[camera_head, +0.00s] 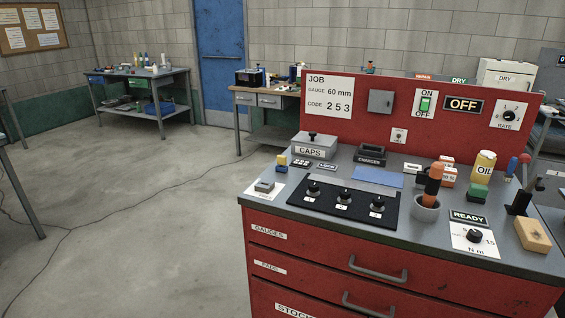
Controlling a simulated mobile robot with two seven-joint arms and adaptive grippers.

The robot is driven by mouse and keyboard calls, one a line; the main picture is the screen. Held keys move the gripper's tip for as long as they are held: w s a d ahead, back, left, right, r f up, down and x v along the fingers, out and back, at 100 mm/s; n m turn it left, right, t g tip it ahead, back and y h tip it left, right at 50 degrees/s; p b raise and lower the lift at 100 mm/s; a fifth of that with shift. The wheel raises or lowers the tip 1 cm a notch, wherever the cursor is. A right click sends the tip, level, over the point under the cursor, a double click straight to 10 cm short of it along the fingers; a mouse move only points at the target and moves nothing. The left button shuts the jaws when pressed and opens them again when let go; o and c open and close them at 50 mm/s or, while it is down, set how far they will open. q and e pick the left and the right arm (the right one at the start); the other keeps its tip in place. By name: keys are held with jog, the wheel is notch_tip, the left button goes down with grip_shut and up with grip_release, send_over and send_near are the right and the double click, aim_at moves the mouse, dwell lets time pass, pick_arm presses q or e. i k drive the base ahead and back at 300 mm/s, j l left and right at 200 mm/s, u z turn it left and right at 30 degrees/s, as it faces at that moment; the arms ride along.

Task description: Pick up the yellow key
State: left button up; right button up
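I cannot make out a clear yellow key in the head view. A small yellow piece (282,159) with blue beside or under it sits at the left of the red cabinet's grey worktop (226,254); I cannot tell whether it is a key. Other yellowish things on the worktop are a yellow oil container (485,160) at the back right and a tan block (532,234) at the front right corner. Neither of my grippers is in view.
A grey CAPS box (313,147), a black panel with three knobs (343,203), an orange-and-black tool in a grey cup (426,208) and a lever (522,195) crowd the worktop. A red back panel (385,130) stands behind. The floor at left is mostly clear, with a cable.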

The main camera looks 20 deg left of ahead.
aim_at(281, 160)
jog(key=j, duration=1.95)
